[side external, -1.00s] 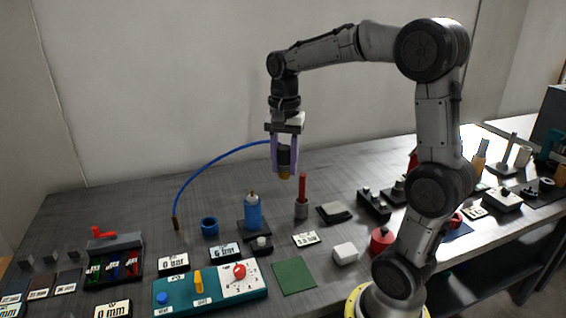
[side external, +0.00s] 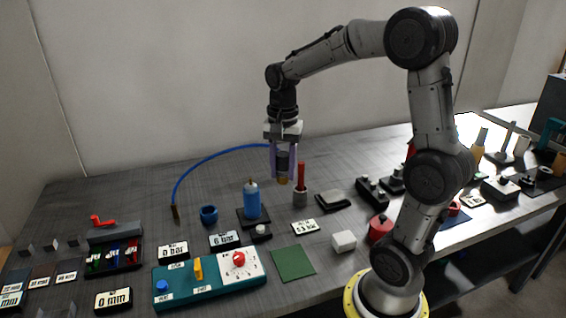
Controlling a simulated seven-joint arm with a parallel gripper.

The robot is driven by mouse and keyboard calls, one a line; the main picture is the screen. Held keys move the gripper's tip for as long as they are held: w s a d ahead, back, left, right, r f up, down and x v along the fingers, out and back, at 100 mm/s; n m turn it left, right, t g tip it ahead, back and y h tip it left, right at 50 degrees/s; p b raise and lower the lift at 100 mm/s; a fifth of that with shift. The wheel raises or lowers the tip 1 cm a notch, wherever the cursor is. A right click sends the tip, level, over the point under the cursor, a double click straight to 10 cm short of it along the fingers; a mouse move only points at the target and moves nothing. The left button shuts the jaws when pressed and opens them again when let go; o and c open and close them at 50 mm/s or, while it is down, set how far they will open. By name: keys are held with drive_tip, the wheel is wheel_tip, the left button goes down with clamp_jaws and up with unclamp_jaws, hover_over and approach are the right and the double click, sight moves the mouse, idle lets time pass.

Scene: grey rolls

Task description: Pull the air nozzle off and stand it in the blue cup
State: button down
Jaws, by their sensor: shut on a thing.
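My gripper (side external: 283,172) is shut on a dark cylindrical piece with a brass-coloured tip (side external: 283,181), which looks like the air nozzle. It is held upright, tip down, in the air above the table's back middle part. A blue hose (side external: 205,165) arcs from its brass end (side external: 175,214) at the left up to the gripper; I cannot tell how it joins the held piece.
A blue bottle (side external: 252,202) on a dark base stands right of the cup. A teal panel (side external: 212,285), a green mat (side external: 292,263) and a white block (side external: 343,241) lie in front.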

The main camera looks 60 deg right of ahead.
drive_tip(key=shift+f, duration=1.7)
drive_tip(key=w+d+r, duration=0.1)
drive_tip(key=w, duration=0.6)
drive_tip(key=w+d+r, duration=0.2)
drive_tip(key=w, duration=0.4)
drive_tip(key=w+a+f, duration=0.3)
drive_tip(key=w+f, duration=0.6)
drive_tip(key=w, duration=0.3)
drive_tip(key=shift+a+f, duration=0.4)
